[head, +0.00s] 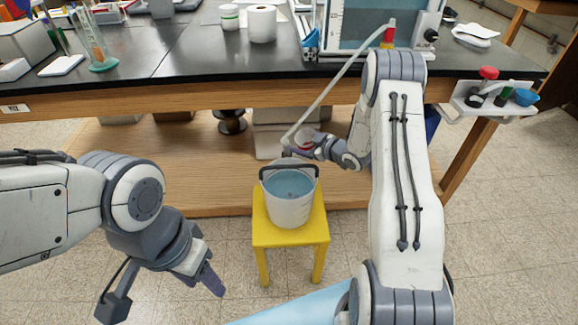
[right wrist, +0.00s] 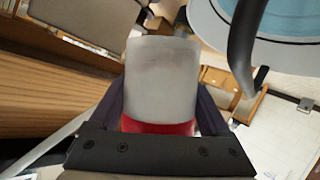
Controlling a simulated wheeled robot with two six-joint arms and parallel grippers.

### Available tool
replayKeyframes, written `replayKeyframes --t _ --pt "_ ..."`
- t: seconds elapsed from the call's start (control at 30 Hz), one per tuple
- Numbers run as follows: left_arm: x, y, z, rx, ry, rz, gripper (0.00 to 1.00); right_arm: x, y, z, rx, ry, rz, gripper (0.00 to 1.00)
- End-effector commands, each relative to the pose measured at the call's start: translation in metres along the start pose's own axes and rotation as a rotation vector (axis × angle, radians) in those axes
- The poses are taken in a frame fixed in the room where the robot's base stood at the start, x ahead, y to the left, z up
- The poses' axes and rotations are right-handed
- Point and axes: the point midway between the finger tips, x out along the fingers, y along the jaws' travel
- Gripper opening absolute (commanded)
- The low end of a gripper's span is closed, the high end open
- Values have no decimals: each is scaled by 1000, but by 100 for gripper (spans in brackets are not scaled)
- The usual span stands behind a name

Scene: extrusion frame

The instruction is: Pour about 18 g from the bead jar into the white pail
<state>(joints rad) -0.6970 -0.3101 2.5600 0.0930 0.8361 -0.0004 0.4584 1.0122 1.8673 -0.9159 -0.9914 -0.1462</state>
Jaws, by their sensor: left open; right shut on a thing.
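The white pail (head: 290,211) stands upright on a yellow stool (head: 262,239), with a dark handle and a light blue inside. Part of its rim and blue inside shows at top right in the right wrist view (right wrist: 290,18). My right gripper (head: 313,146) is shut on the bead jar (head: 305,137), at the pail's far side and above its rim. In the right wrist view the jar (right wrist: 162,80) is cloudy grey with a red band, between my fingers. Its contents and exact tilt cannot be made out. My left gripper (head: 207,277) is open and empty, left of the stool and apart from it.
A black-topped bench (head: 185,50) stands behind, with a wooden lower shelf (head: 180,165). A pale hose (head: 335,85) slopes from a tank (head: 355,22) down toward the pail. A bottle (head: 229,17) and white roll (head: 262,24) stand on the bench.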

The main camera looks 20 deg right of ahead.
Motion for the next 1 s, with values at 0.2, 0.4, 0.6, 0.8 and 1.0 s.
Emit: replayKeyframes --t 0.2,0.4,0.6,0.8,1.0 --pt "15 -1 1 0 0 0 50 -1 -7 -6 -100 -9 42 22" --pt "25 -2 1 0 0 0 50 -4 -13 -13 -192 -19 80 22" --pt "35 -2 2 0 0 0 50 -6 -18 -20 -284 -30 119 22" --pt "43 -3 2 0 0 0 50 -9 -17 -25 -375 -40 158 22" --pt "58 -4 3 0 0 0 50 -7 -19 -22 -466 -50 196 22"
